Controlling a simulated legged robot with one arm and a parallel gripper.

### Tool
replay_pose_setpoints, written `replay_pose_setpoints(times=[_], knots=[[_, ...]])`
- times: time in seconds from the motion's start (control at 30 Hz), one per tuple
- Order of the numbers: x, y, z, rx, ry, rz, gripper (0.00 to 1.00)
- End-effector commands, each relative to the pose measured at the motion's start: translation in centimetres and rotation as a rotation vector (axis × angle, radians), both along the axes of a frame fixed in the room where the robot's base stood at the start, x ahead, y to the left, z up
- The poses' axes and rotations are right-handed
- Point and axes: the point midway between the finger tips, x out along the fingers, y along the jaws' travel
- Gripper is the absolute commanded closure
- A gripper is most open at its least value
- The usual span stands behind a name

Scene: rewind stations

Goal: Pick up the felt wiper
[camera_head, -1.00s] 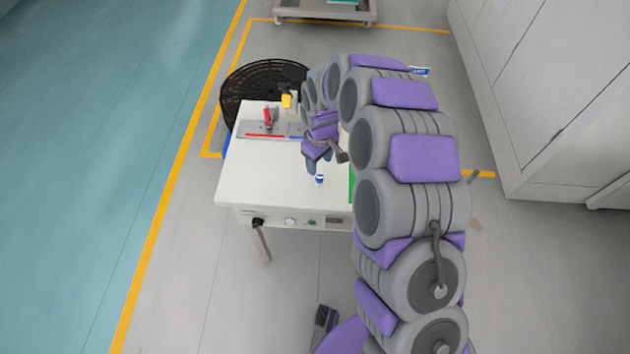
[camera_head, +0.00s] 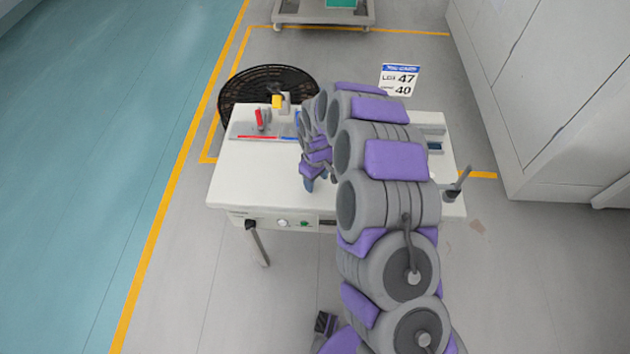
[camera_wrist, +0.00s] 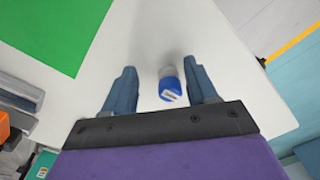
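A small blue cylinder with a pale label and whitish top (camera_wrist: 170,88), which I take for the felt wiper, is over the white table top in the wrist view. My gripper (camera_wrist: 160,66) is open, with one blue-grey finger on each side of it. It lies much closer to the right finger, and I cannot tell whether they touch. A clear gap shows on the left. In the head view my gripper (camera_head: 308,184) is low over the front part of the white table (camera_head: 250,180), and the wiper is hidden there.
A green mat (camera_wrist: 55,30) lies on the table at upper left in the wrist view. A red-handled tool (camera_head: 260,119) and a yellow part (camera_head: 277,102) are at the table's back left. A black round grille (camera_head: 245,83) is behind. A sign (camera_head: 399,80) stands at back right.

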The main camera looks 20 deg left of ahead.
Motion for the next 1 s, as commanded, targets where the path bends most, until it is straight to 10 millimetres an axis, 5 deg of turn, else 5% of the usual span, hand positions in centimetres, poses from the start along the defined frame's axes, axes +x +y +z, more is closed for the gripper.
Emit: replay_pose_setpoints(times=[0.6,1.0], knots=[[0.0,-0.3,0.0,0.004,0.0,0.002,1.0],[-0.1,0.5,0.4,-0.008,0.0,0.003,1.0]])
